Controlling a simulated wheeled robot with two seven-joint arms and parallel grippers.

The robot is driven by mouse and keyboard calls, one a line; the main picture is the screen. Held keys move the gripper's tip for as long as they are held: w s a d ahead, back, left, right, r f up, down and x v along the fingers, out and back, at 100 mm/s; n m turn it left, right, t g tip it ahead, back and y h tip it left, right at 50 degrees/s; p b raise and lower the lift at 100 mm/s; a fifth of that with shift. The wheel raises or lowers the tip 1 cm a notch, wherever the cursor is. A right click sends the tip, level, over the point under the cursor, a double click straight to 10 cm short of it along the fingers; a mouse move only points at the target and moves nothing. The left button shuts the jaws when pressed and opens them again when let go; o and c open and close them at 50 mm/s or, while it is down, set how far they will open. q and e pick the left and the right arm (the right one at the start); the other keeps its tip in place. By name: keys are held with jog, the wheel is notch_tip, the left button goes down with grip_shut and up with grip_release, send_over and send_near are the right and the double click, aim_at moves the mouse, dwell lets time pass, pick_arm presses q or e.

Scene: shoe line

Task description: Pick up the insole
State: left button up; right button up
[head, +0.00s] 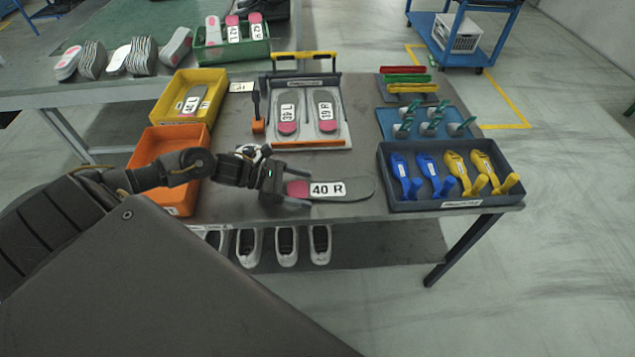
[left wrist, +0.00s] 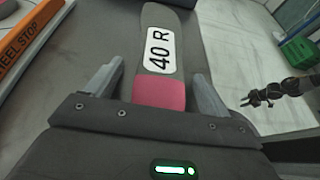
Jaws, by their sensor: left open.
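The insole marked 40 R (head: 355,188) lies flat on the grey table, its pink heel end toward my left gripper (head: 297,193). The insole also shows in the left wrist view (left wrist: 161,88). There its pink heel sits between the two open fingers (left wrist: 160,82), with a gap visible on each side. My left gripper is low at the table, around the heel and not closed on it. A dark arm end, apparently my right gripper (left wrist: 255,97), shows small at the right of the left wrist view; its jaws are too small to judge.
Behind stands a fixture (head: 345,110) holding insoles 39 L and 39 R. A yellow bin (head: 219,90) holds another insole; an orange bin (head: 201,140) stands beside my left arm. A dark tray (head: 432,196) with blue and yellow shoe-shaped pieces is right of the insole.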

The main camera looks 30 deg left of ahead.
pick_arm(q)
jog(key=shift+c, duration=0.5)
jog(key=c, duration=1)
jog(key=shift+o, duration=0.2)
pick_arm(e)
jog(key=shift+d, duration=0.35)
pick_arm(q)
jog(key=shift+r, duration=0.1)
pick_arm(e)
jog(key=shift+f, duration=0.1)
